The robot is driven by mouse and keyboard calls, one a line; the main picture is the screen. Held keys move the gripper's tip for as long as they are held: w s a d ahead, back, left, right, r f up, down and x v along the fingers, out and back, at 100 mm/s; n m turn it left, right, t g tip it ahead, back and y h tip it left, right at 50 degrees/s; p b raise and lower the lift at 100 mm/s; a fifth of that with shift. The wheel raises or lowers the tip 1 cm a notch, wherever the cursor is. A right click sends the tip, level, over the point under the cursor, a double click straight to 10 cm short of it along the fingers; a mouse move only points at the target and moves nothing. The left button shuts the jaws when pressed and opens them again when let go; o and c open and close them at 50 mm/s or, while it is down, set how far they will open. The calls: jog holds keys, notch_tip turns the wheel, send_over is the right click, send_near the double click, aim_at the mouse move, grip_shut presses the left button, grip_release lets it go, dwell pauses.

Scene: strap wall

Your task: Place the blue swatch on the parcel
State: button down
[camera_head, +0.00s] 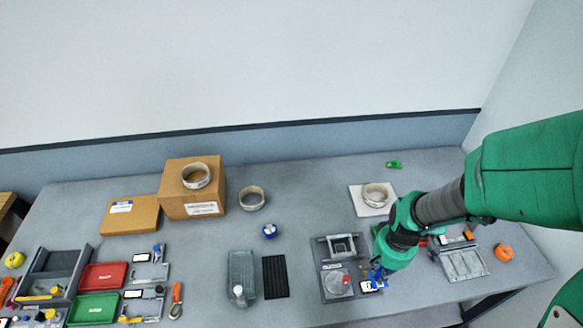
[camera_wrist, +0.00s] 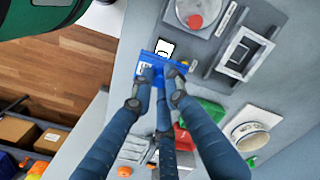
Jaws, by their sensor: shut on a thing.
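My gripper (camera_head: 378,276) is over the front right of the bench, beside a grey fixture, and shows from above in the wrist view (camera_wrist: 163,82). Its fingers are shut on a flat blue swatch (camera_wrist: 152,62). In the head view only a small blue part of the swatch (camera_head: 374,272) shows by the fingertips. A brown cardboard parcel (camera_head: 177,205) stands at the back left, far from my gripper, with a tape roll (camera_head: 196,175) on top and a white label on its front. A lower, flat brown box (camera_head: 130,216) lies left of it.
The grey fixture (camera_head: 328,257) with a red-knobbed disc and a frame is close to my gripper. A tape roll on a white pad (camera_head: 357,205) lies behind it. A loose tape roll (camera_head: 252,198), a blue roll (camera_head: 270,231) and a black ribbed mat (camera_head: 276,277) lie mid-bench.

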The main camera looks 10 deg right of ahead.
jog(key=w+a+r+p, duration=0.2)
jog(key=w+a+p, duration=0.1)
jog(key=w+a, duration=1)
jog(key=w+a+r+p, duration=0.2)
jog(key=w+a, duration=1.1)
jog(key=a, duration=0.1)
jog(key=a+f+p, duration=0.2)
jog(key=a, duration=1.8)
jog(key=s+a+f+p, duration=0.1)
jog(key=a+f+p, duration=0.2)
jog(key=a, duration=1.7)
jog(key=shift+s+a+f, duration=0.15)
jog(key=shift+a, duration=0.05)
jog(key=shift+a, duration=0.1)
jog(key=p, duration=0.1)
send_over(145, 217)
jog(key=shift+f, duration=0.75)
